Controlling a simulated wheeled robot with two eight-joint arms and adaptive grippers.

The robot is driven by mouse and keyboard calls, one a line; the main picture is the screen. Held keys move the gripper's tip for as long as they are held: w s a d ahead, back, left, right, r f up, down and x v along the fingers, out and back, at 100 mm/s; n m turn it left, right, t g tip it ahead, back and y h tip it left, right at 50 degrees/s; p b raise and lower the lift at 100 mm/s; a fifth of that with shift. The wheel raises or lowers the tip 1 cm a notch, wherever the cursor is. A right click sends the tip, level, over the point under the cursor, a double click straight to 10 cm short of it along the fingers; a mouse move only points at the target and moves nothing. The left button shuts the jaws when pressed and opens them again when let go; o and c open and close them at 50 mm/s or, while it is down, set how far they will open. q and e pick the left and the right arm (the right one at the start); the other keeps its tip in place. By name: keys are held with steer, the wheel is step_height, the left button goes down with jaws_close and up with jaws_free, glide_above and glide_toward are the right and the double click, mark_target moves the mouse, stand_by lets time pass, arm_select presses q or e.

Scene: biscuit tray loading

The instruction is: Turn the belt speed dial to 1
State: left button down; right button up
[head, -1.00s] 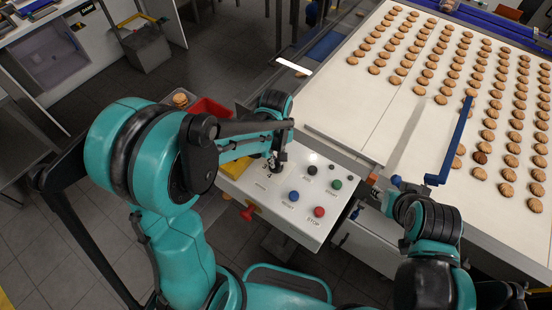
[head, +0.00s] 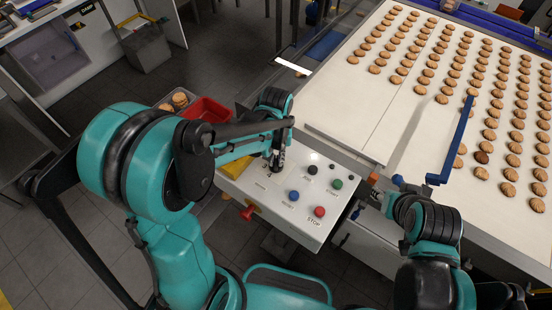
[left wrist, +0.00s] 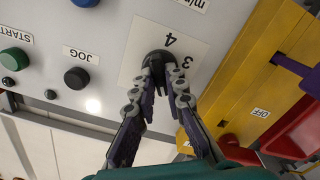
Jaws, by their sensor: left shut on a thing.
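The belt speed dial (left wrist: 158,60) is a black knob on a white label plate on the grey control panel (head: 265,206). The printed numbers 3 and 4 show beside it in the left wrist view; the other marks and its pointer are hidden or unclear. My left gripper (head: 275,167) is shut on the dial, with a finger on either side of it, as the left wrist view (left wrist: 160,75) shows. My right arm (head: 425,220) is at the right of the panel; its fingers cannot be made out clearly.
The panel also has a black JOG button (head: 312,170), green START (head: 336,184), blue RESET (head: 294,196) and red STOP (head: 319,212). A red bin (head: 208,108) stands behind the arm. Biscuits in rows cover the white belt (head: 340,105), with a blue bar (head: 455,140) above it.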

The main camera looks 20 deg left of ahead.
mark_target(276, 161)
arm_select(q)
steer(key=m, duration=0.6)
steer(key=shift+b, duration=0.35)
steer(key=shift+m, duration=0.4)
steer(key=c, duration=1.6)
jaws_free()
steer(key=shift+o, duration=0.2)
step_height(276, 161, up, 12)
